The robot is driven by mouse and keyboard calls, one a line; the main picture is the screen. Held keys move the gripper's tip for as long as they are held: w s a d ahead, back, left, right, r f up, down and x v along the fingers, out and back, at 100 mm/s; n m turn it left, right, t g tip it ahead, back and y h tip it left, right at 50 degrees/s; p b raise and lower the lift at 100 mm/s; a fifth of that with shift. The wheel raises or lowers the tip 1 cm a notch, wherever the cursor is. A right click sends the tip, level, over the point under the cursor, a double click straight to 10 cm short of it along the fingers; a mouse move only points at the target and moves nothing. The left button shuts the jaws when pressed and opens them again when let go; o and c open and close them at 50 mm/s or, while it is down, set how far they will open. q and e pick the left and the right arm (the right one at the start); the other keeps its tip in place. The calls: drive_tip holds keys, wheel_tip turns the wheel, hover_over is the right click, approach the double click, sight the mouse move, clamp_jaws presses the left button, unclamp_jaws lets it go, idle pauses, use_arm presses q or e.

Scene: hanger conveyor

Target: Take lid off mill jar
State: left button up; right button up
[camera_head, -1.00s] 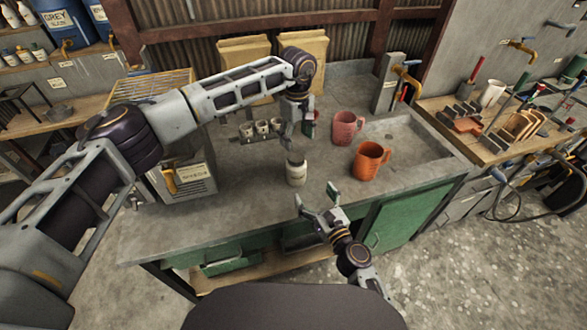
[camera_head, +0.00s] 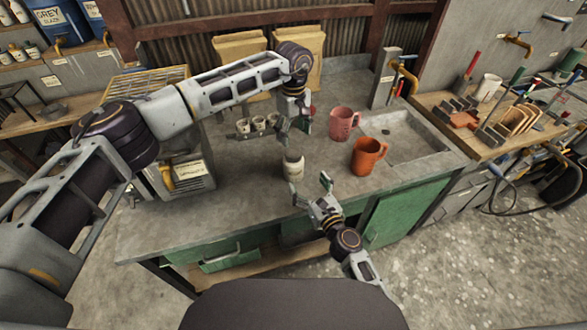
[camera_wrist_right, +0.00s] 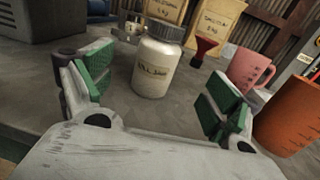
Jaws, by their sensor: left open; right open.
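The mill jar (camera_head: 293,171) is a small cream jar standing upright on the grey bench. Its greyish lid (camera_head: 293,156) is on top. In the right wrist view the labelled jar (camera_wrist_right: 155,70) stands between and beyond the fingers, and its lid (camera_wrist_right: 166,31) shows at the upper edge. My left gripper (camera_head: 293,127) is open, pointing down above the lid and apart from it. My right gripper (camera_head: 309,188) is open at the front edge of the bench, just short of the jar; it also shows in the wrist view (camera_wrist_right: 150,105) with green pads either side.
A pink jug (camera_head: 342,124) and an orange jug (camera_head: 367,156) stand right of the jar, near the sink (camera_head: 412,140). Several small cups (camera_head: 258,124) stand behind left. A grey box (camera_head: 183,177) stands at the left. Bare bench lies left of the jar.

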sight(294, 162)
drive_tip(key=shift+x, duration=5.55)
